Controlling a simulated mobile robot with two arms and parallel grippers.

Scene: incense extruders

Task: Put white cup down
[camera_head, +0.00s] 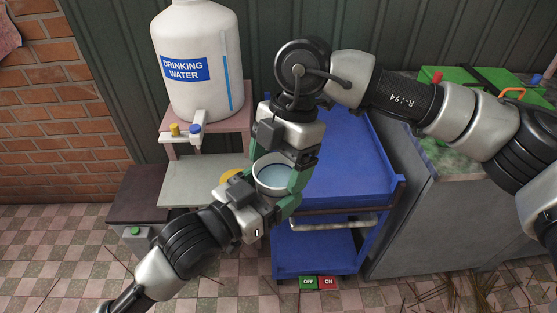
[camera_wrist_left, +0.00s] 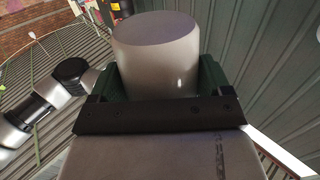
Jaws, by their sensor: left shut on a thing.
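The white cup (camera_head: 273,179) is in the middle of the head view, off any surface, its bluish inside showing. My left gripper (camera_head: 268,194) comes from the lower left and is shut on the cup. In the left wrist view the cup (camera_wrist_left: 157,60) is a pale cylinder between the two green fingers of my left gripper (camera_wrist_left: 157,82). My right gripper (camera_head: 281,167) reaches down from above, its green fingers close around the far side of the cup. Whether they touch it I cannot tell.
A blue cart (camera_head: 345,165) stands behind the grippers, its top right side bare. A drinking water tank (camera_head: 197,60) with a tap stands left on a pinkish stand above a grey shelf (camera_head: 200,180). A grey counter (camera_head: 440,215) is at right. OFF and ON floor buttons (camera_head: 317,282) lie in front.

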